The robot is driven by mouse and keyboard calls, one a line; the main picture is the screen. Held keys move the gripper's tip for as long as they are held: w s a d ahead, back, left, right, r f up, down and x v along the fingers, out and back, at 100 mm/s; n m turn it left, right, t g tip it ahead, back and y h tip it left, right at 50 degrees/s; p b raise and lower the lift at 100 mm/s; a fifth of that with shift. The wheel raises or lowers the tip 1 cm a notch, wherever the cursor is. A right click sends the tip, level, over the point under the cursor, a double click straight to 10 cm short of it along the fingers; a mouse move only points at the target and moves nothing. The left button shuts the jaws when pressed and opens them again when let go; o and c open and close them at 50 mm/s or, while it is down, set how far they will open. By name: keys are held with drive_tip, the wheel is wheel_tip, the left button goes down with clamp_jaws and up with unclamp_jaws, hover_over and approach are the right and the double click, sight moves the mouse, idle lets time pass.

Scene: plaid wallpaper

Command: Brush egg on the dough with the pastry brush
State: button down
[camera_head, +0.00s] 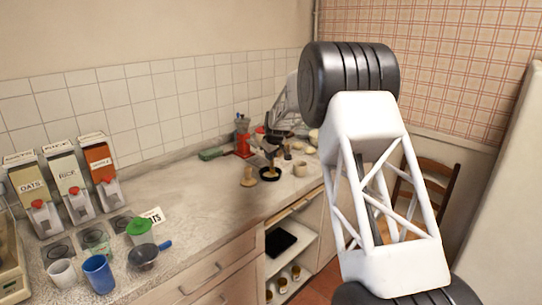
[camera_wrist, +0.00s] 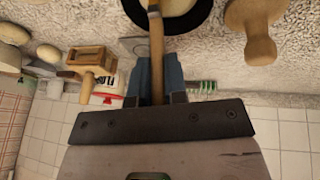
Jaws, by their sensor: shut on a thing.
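My gripper (camera_wrist: 160,88) is shut on a long wooden handle, that of the pastry brush (camera_wrist: 156,45), which stands out from between the blue-grey fingers. A dark round dish (camera_wrist: 197,22) with pale contents lies at the handle's far end; I cannot tell whether these are egg or dough. In the head view the gripper (camera_head: 272,150) is over the counter, close above the dark dish (camera_head: 270,179). I cannot make out the dough for certain.
A wooden knob-shaped tool (camera_wrist: 258,45) stands beside the dish. A red appliance (camera_head: 243,145) stands behind. Dispensers (camera_head: 70,185) and cups (camera_head: 98,275) are far left. The mid-counter is clear.

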drive_tip(key=shift+s+a, duration=0.1)
drive_tip(key=shift+s+a, duration=0.8)
drive_tip(key=shift+a, duration=0.05)
drive_tip(key=shift+w+d, duration=0.1)
idle(0.4)
drive_tip(key=shift+w+d, duration=0.8)
drive_tip(key=shift+d, duration=0.05)
drive_tip(key=shift+s+a, duration=0.1)
drive_tip(key=shift+a, duration=0.05)
idle(0.3)
drive_tip(key=shift+s+a, duration=0.75)
drive_tip(key=shift+a, duration=0.05)
drive_tip(key=shift+w+d, duration=0.1)
drive_tip(key=shift+d, duration=0.05)
idle(0.4)
drive_tip(key=shift+w+d, duration=0.8)
